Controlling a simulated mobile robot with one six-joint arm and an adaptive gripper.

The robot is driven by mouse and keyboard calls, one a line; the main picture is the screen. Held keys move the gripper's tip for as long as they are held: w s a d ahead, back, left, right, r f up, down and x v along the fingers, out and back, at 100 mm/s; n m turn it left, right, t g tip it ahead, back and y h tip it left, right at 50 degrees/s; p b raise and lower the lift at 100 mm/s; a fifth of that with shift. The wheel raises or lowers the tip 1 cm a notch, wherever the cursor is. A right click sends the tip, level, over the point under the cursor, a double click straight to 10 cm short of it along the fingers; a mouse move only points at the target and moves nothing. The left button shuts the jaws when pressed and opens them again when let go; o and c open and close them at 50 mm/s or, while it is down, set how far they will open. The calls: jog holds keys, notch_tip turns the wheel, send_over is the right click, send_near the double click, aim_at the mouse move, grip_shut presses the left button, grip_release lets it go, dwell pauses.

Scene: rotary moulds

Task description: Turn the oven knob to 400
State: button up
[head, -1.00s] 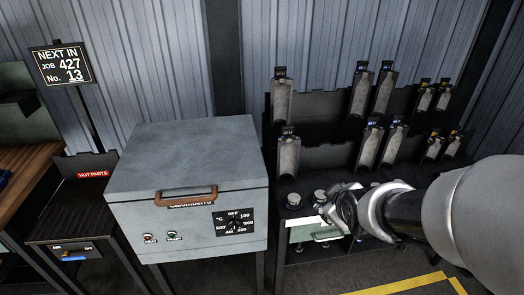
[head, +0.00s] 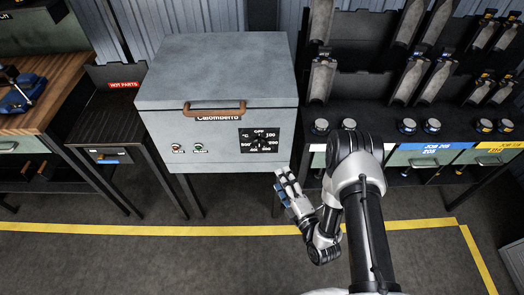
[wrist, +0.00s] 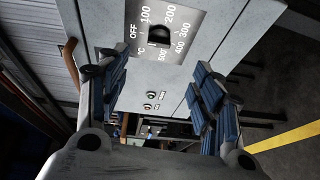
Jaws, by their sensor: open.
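The oven (head: 215,75) is a grey box with a brown handle (head: 214,110) on its front. Its black knob sits in the dark dial plate (head: 244,134) at the right of the front. The wrist view shows the knob (wrist: 159,36) near the top, ringed by OFF, 100, 200, 300, 400, 500 and °C. I cannot tell which mark the knob points to. My gripper (head: 284,183) is in front of and below the dial, to its right. In the wrist view my gripper (wrist: 158,72) is open and empty, its blue-padded fingers spread on either side below the knob, apart from it.
Two small indicators (head: 187,150) sit left of the dial. A dark stand marked HOT PARTS (head: 115,120) is left of the oven. A rack with moulds and green drawers (head: 425,158) is on the right. The floor (head: 120,260) in front is clear, with a yellow line.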

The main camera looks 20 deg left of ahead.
aim_at(260, 148)
jog(key=shift+t, duration=0.3)
jog(key=b+x, duration=0.1)
jog(key=x, duration=0.4)
jog(key=b+x, duration=0.2)
jog(key=x, duration=0.3)
jog(key=s+a+f+b+x, duration=0.1)
jog(key=x, duration=0.4)
jog(key=shift+w+a+b, duration=0.25)
jog(key=shift+w+b, duration=0.05)
jog(key=shift+c, duration=0.4)
jog(key=c, duration=1)
